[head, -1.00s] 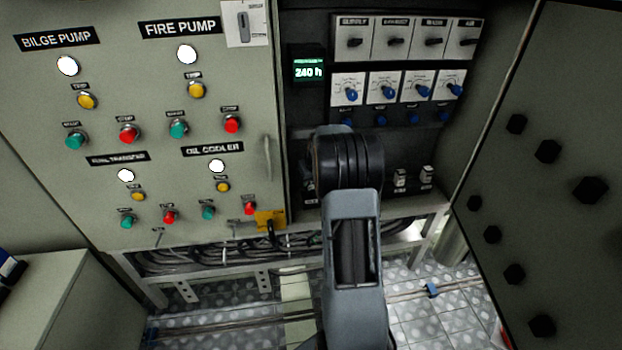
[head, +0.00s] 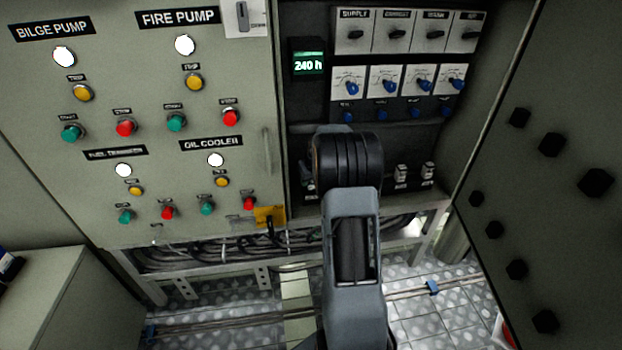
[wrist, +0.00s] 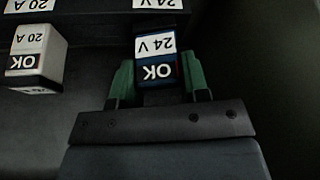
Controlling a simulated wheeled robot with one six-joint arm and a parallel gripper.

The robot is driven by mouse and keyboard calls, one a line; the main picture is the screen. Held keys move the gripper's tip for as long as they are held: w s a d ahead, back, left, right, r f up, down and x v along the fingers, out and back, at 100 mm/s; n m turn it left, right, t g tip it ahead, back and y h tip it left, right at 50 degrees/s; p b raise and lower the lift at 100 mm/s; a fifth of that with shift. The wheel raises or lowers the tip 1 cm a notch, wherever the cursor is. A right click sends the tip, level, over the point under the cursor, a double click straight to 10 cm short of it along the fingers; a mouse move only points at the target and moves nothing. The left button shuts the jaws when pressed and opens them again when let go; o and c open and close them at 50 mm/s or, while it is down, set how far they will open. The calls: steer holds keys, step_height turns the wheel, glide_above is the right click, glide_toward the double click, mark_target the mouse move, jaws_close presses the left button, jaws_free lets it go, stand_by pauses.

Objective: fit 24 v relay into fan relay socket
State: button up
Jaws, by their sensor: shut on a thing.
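The 24 V relay (wrist: 155,58) is a small block with white and dark blue labels reading "24 V" and "OK", upside down in the wrist view. My gripper (wrist: 158,82) has its green fingers closed on both sides of it. Whether the relay is clear of the surface behind it I cannot tell. In the head view my arm hides the gripper and the held relay in front of the open cabinet. I cannot make out the fan relay socket in either view.
A grey 20 A relay (wrist: 36,57) marked "OK" stands left of my gripper, with label strips (wrist: 157,4) beyond. In the head view, small relays (head: 401,175) stand low in the cabinet. The closed panel (head: 150,120) is left; a bolted grey panel (head: 560,100) is right.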

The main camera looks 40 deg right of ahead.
steer(key=o, duration=1)
steer(key=shift+r, duration=0.15)
steer(key=p+v, duration=0.4)
steer(key=v, duration=0.9)
steer(key=shift+r, duration=0.35)
